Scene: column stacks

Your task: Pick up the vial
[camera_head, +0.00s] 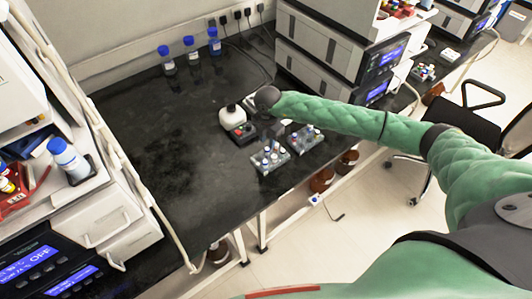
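My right arm reaches in from the right. My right gripper (270,143) points down over the near vial rack (268,165) on the black bench. The fingers are small and dark, and I cannot tell whether they are open or hold anything. Small vials (266,150) with blue and pale caps stand in this rack, close below the gripper. A second vial rack (304,139) stands just to the right with several more vials. I cannot tell which one is the task's vial. My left gripper is not in view.
A white device with a dark, red-buttoned front (239,129) stands just left of the gripper. Blue-capped bottles (190,50) stand along the back wall. Stacked instruments (325,45) rise behind my arm. The black bench (160,120) is clear to the left.

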